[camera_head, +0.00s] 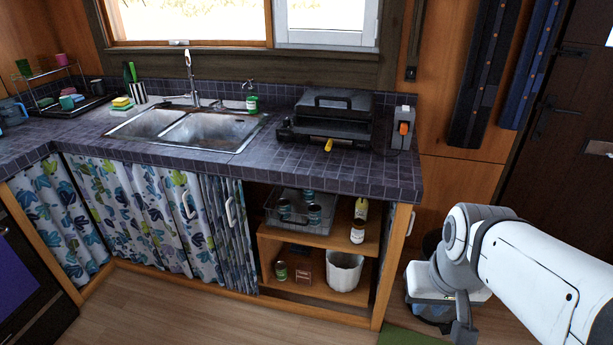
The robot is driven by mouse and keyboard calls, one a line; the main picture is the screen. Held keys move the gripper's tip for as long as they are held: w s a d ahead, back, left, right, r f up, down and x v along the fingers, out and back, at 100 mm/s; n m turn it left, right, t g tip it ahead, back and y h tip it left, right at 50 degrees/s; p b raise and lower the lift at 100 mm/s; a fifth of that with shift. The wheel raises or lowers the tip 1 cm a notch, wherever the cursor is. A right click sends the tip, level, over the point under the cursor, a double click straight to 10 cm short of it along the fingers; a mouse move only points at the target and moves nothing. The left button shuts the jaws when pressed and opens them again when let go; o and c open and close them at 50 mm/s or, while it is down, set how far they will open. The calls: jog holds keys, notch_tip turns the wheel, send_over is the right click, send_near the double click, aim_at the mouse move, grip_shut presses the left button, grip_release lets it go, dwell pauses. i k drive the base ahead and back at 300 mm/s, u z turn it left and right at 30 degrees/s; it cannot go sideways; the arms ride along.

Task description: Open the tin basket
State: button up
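The tin basket (297,226) is a see-through, wire-like pull-out basket on the upper shelf of the open cupboard under the counter. Several dark tins (314,213) stand in it. It appears to sit back within the cupboard, its left end close to the gathered curtain. My arm comes in from the right edge and bends down in front of the wall. My gripper (463,325) seems to be the dark grey part low at the right, right of the cupboard and apart from the basket. Its fingers are not clear, so its opening cannot be told.
A bottle (361,208) and a jar (357,231) stand right of the basket. A white ribbed pot (344,270) and a green can (281,271) are below. A patterned curtain (229,230) hangs at left, a wooden post (392,262) at right.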

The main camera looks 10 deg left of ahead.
aim_at(298, 221)
jog(key=z, duration=0.05)
jog(key=k, duration=0.4)
jog(key=u, duration=0.9)
jog(key=i, duration=1.5)
jog(key=u, duration=0.05)
